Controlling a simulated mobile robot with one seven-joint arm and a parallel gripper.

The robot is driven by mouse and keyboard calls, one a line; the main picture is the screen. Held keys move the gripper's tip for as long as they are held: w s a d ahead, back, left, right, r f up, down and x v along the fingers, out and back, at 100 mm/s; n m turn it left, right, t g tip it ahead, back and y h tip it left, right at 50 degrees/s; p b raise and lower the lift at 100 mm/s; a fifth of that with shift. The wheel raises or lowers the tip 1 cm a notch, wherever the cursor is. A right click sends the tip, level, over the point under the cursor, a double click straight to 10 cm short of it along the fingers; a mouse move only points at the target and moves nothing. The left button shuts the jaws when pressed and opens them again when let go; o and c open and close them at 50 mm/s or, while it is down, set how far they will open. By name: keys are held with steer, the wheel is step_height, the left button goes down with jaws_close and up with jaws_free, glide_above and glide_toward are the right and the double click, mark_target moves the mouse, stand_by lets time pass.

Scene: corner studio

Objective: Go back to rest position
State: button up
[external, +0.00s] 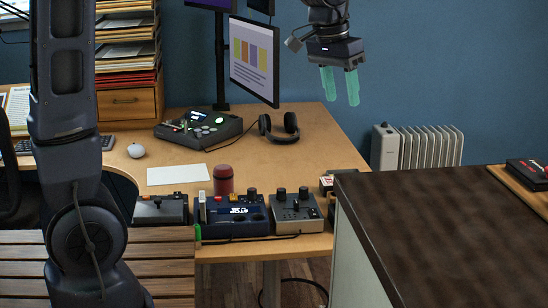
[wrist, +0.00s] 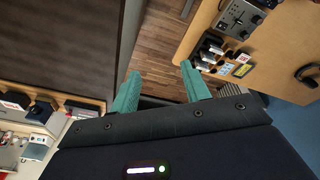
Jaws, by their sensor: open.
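My gripper (external: 340,86) hangs high at the top of the external view, in front of the blue wall and above the right end of the wooden desk (external: 300,142). Its two green fingers are apart with nothing between them. In the wrist view my gripper (wrist: 160,88) shows both green fingers spread, with only the wooden floor and furniture edges far beyond them. It touches nothing.
A monitor (external: 254,60) stands left of my gripper. Headphones (external: 279,128), a red jar (external: 223,180) and several control boxes (external: 233,216) sit on the desk. A dark-topped counter (external: 450,225) is at right. A white radiator (external: 430,147) stands by the wall.

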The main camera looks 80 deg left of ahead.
steer(key=s+d+r+m+t, duration=0.1)
steer(key=s+d+r+m, duration=0.3)
steer(key=s+d, duration=0.8)
steer(key=s+d+m+t, duration=0.1)
steer(key=s+d+m, duration=0.1)
steer(key=s+d, duration=0.9)
steer(key=shift+s+f, duration=0.15)
steer(key=shift+f, duration=0.25)
